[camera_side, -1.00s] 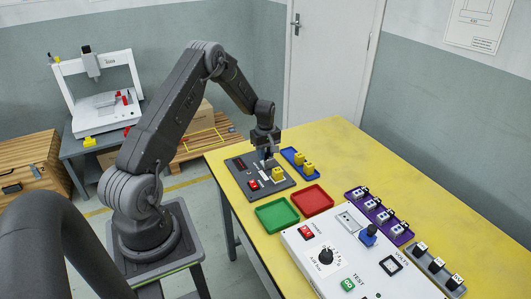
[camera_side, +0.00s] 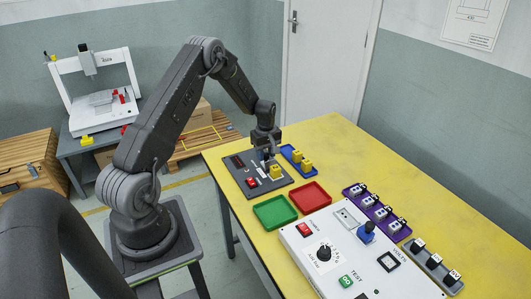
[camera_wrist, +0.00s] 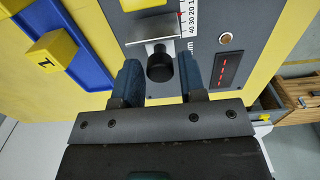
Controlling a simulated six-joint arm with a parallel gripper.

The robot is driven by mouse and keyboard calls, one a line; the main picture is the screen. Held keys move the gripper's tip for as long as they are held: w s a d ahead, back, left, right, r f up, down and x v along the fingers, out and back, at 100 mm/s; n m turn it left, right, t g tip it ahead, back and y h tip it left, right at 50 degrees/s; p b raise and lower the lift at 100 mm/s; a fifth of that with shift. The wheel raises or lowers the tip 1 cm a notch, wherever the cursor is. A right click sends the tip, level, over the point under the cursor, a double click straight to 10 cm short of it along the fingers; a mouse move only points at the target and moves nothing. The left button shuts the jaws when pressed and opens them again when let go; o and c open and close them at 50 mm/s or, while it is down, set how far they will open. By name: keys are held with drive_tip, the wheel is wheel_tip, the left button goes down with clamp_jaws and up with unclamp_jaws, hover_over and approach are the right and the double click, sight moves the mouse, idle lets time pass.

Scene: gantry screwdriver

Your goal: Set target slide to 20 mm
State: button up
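The target slide's black knob (camera_wrist: 160,64) sits on a silver bracket (camera_wrist: 149,50) beside a white printed scale (camera_wrist: 190,18) marked in tens with mm. My gripper (camera_wrist: 159,72) is open. Its two blue fingers stand on either side of the knob, with a visible gap on each side. In the side view my gripper (camera_side: 267,154) is low over the dark grey panel (camera_side: 242,181), which carries the slide. The knob is too small there to tell from the fingers. A dark display (camera_wrist: 228,68) shows a row of small red marks. The exact slide reading is unclear.
The panel also carries a yellow block (camera_side: 276,172) and a red switch (camera_side: 251,182). A blue tray (camera_side: 289,150) with yellow blocks lies behind it. Green (camera_side: 275,212) and red (camera_side: 310,197) trays lie in front. A white test panel (camera_side: 320,225) stands to the right.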

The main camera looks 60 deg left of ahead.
sight(266, 154)
drive_tip(key=shift+o, duration=1.2)
drive_tip(key=shift+r, duration=0.1)
wheel_tip(266, 154, up, 14)
drive_tip(key=shift+f, duration=0.2)
